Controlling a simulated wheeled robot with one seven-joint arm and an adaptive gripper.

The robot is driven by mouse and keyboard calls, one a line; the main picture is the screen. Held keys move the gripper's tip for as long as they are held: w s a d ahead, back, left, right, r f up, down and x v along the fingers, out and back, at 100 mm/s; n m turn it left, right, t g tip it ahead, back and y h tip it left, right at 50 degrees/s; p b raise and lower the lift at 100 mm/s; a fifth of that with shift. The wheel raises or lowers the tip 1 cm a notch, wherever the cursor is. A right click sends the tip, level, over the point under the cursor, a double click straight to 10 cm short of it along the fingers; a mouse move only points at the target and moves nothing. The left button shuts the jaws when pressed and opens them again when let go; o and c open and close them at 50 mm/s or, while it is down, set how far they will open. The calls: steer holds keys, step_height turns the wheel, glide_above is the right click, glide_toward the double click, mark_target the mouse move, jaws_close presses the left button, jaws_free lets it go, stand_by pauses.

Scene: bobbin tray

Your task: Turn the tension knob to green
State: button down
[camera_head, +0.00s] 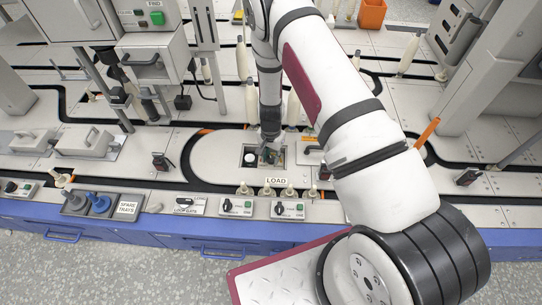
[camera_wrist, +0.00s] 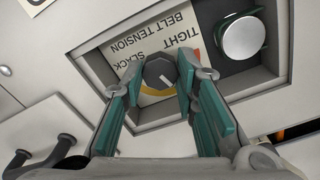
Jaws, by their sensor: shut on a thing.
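The tension knob (camera_wrist: 160,72) is a dark grey round knob on a cream plate (camera_wrist: 152,50) marked BELT TENSION, TIGHT and SLACK, upside down in the wrist view. A pale pointer line on the knob points toward the lower right of that view. Part of a yellow arc shows below the knob; I cannot make out a green zone, and my fingers cover part of the plate. My gripper (camera_wrist: 160,82), with green finger pads, is shut on the knob, one fingertip on each side. In the head view my gripper (camera_head: 269,154) reaches into the recess behind the LOAD label.
A white round button (camera_wrist: 243,38) sits in the same recess, beside the knob; it also shows in the head view (camera_head: 250,158). Raised recess walls surround both. Several small pegs and switch boxes (camera_head: 237,207) line the front edge. A black handle (camera_wrist: 45,155) is at lower left.

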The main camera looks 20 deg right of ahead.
mark_target(271, 158)
stand_by(0.3)
steer(key=c, duration=1.2)
jaws_free()
steer(key=shift+c, duration=0.2)
step_height(271, 158, up, 12)
